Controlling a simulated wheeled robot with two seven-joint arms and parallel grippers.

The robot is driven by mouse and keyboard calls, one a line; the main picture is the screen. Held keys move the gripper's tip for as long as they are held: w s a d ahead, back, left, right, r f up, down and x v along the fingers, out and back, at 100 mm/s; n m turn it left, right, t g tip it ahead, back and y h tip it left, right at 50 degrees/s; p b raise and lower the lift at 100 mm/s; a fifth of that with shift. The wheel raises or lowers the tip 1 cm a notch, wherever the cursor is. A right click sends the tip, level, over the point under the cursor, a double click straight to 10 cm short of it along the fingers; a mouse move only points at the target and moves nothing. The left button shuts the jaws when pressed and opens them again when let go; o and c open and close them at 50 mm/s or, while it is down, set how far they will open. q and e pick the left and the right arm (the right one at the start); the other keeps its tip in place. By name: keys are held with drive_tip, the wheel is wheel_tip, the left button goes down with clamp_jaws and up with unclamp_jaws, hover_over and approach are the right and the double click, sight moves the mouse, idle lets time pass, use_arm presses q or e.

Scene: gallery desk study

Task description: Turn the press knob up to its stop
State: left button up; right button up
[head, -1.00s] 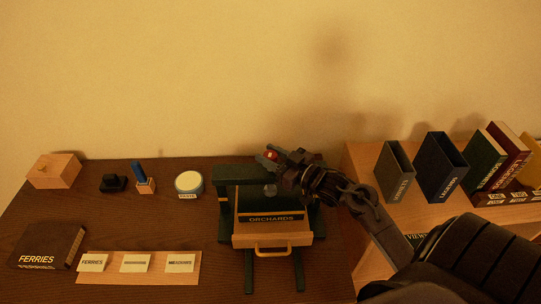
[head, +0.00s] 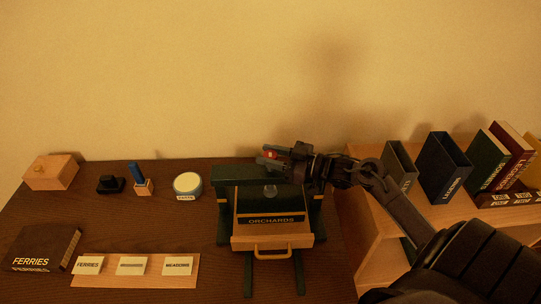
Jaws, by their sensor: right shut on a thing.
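The green book press (head: 226,210) stands on the dark desk. A book labelled ORCHARDS (head: 270,219) sits in it, above a pale wooden front with a yellow handle (head: 272,247). My right gripper (head: 270,157) is over the press's top bar, its fingers pointing left. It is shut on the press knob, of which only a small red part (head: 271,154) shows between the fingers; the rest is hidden. A round grey piece (head: 270,191) shows below the bar, above the book. My left gripper is not in view.
On the desk's left are a wooden box (head: 50,172), a black stamp (head: 110,184), a blue-handled tool (head: 139,178), a round paste pot (head: 187,185), a FERRIES book (head: 42,248) and a label strip (head: 137,281). A shelf with several books (head: 444,167) stands right.

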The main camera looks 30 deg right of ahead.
drive_tip(key=o, duration=1)
drive_tip(key=shift+c, duration=0.2)
drive_tip(key=b+v, duration=0.1)
drive_tip(key=v, duration=0.6)
drive_tip(key=shift+f+b, duration=0.1)
drive_tip(key=shift+b, duration=0.3)
drive_tip(key=shift+s+d, duration=0.2)
drive_tip(key=shift+s, duration=0.1)
